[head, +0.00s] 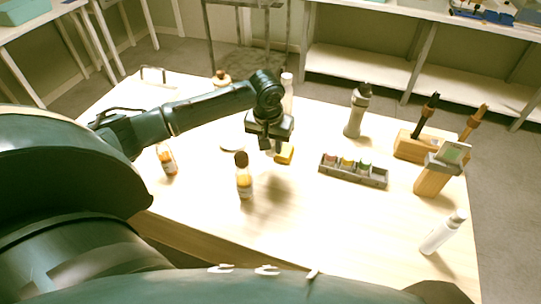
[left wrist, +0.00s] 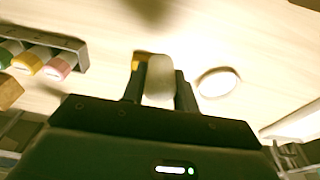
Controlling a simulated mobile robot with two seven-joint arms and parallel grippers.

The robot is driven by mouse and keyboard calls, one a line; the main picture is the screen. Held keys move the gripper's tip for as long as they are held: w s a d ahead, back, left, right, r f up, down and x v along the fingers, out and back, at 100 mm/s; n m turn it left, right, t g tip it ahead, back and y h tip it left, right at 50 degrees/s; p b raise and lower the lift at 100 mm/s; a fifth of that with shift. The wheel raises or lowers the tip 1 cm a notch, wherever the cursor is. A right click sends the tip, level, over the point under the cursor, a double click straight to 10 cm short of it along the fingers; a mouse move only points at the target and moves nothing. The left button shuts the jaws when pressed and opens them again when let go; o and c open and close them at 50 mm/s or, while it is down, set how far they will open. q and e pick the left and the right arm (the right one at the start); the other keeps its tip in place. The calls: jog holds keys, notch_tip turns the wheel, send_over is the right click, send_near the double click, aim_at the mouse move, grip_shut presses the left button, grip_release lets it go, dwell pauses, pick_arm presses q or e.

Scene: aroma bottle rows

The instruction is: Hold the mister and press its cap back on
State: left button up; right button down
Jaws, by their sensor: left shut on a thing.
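My left gripper (head: 272,146) is over the middle of the table. In the left wrist view, its fingers (left wrist: 160,88) are shut on a pale, rounded, cap-like piece (left wrist: 159,78). In the head view this piece is mostly hidden by the gripper. A slim white bottle (head: 287,90) stands just behind the gripper, partly hidden by it. Another white bottle (head: 438,236) with a narrower top stands at the table's front right. I cannot tell which bottle is the mister. My right gripper is not in view.
A yellow block (head: 285,154) and white disc (head: 232,145) lie near the gripper. Amber bottles stand in front (head: 244,180), left (head: 166,160) and behind (head: 221,79). A grey tray (head: 352,178) of small jars, a grey bottle (head: 357,110) and wooden stands (head: 432,180) are right. The front middle is clear.

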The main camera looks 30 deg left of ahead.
pick_arm(q)
jog(key=shift+r, duration=1.7)
